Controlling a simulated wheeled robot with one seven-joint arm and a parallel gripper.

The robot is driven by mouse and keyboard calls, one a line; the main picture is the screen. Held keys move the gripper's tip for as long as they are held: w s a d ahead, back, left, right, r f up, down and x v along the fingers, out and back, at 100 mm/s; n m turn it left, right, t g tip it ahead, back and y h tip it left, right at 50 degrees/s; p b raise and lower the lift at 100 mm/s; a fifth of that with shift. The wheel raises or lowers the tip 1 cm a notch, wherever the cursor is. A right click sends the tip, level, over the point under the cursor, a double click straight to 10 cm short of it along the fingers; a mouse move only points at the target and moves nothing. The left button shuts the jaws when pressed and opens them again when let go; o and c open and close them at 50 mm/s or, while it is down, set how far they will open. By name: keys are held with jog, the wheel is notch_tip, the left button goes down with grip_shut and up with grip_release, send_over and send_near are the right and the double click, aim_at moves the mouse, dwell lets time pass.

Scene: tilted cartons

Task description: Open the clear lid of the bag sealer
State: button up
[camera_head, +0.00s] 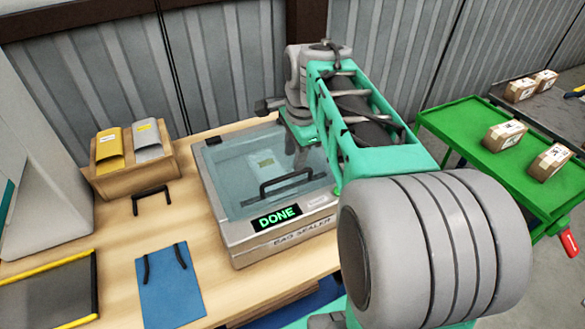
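The bag sealer (285,238) is a grey box on the wooden table, with "BAG SEALER" on its front and a lit display (277,217) reading "DONE". Its clear, bluish lid (235,190) lies shut over the top. A black bar handle (287,182) sits near the lid's front edge. A pale packet (264,163) with a small label shows through the lid. My gripper (301,138) is above the lid's back right part, behind the handle and apart from it. Its fingers are too small and too hidden by my arm to tell whether they are open.
A green cart (465,128) with small cartons stands at right. A corrugated wall is behind.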

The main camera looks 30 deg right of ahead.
aim_at(292, 174)
jog(key=f, duration=0.3)
jog(key=w+f, duration=0.1)
jog(key=f, duration=0.2)
jog(key=shift+w+f, duration=0.1)
jog(key=shift+f, duration=0.1)
jog(key=shift+c, duration=0.2)
grip_shut()
dwell(0.9)
